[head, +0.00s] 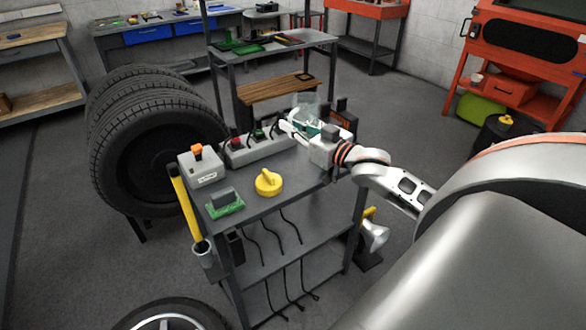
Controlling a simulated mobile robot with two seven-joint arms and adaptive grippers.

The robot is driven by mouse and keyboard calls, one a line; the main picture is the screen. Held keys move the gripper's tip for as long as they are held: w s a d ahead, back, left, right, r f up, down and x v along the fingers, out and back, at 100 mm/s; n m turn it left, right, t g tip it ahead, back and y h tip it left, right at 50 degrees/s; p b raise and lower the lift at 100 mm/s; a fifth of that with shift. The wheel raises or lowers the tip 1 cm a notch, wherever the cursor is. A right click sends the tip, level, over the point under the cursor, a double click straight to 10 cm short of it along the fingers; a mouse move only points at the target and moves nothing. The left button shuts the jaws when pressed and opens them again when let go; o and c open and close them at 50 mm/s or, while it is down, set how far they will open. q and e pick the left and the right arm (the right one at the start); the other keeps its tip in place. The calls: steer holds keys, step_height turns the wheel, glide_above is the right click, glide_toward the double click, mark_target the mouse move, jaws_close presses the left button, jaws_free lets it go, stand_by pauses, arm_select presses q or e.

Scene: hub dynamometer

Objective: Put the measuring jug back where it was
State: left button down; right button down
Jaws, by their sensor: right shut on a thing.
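The measuring jug (308,103) looks clear, with some teal at its lower part. It is at the far right end of the grey cart (310,193). My right gripper (297,127) is shut on the jug, and its white fingers and wrist cover part of it. I cannot tell whether the jug's base touches the cart top. My left gripper is out of view.
The cart carries a grey box with an orange switch (203,164), a yellow knob-shaped part (269,182), a green-based block (225,203) and a grey switch strip (259,147). Tyres (160,150) stand left. A shelf unit (273,52) stands behind.

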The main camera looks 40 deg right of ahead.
step_height(320, 180, down, 14)
steer(key=shift+f+b, duration=0.1)
steer(key=shift+b, duration=1.15)
steer(key=c, duration=2.2)
jaws_free()
